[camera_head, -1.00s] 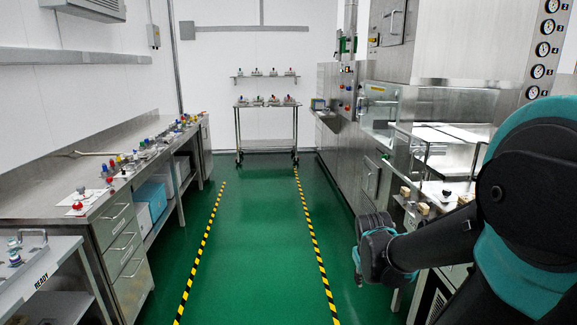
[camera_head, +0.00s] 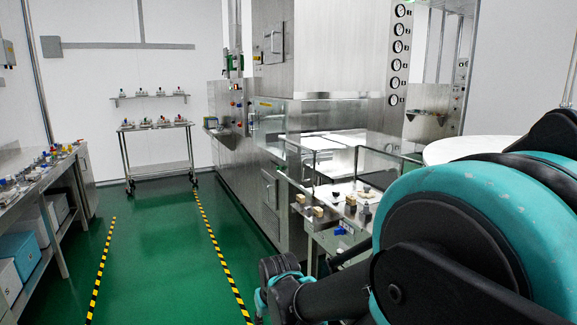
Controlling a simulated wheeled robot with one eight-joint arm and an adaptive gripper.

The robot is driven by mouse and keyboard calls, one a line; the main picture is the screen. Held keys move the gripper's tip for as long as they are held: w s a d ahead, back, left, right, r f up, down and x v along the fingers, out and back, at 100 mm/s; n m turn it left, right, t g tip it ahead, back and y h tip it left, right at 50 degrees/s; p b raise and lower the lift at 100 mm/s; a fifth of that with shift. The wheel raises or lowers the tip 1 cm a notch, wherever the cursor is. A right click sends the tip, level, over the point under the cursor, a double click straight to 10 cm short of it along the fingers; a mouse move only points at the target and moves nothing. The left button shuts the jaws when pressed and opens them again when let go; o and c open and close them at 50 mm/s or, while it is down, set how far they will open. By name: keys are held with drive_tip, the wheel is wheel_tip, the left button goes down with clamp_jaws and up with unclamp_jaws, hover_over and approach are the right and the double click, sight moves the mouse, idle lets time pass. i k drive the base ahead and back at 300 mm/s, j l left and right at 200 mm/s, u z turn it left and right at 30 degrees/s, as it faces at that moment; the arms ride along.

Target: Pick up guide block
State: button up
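Two small tan blocks sit on the edge of the steel bench at the right: one block (camera_head: 300,198) and, just nearer, another block (camera_head: 318,212). Either may be the guide block; I cannot tell at this size. My black and teal arm fills the lower right and reaches left across the front of the bench. Its far visible joint is low in the picture, over the floor. My gripper's fingers do not show, so I cannot see whether they are open or shut. The arm hides part of the bench's near end.
A steel washer cabinet (camera_head: 228,155) stands behind the bench. A wheeled cart (camera_head: 160,170) stands at the back wall. A long workbench (camera_head: 40,180) with small parts runs along the left. The green floor (camera_head: 160,250) between the striped lines is clear.

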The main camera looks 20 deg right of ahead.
sight(351, 200)
drive_tip(key=z, duration=1.1)
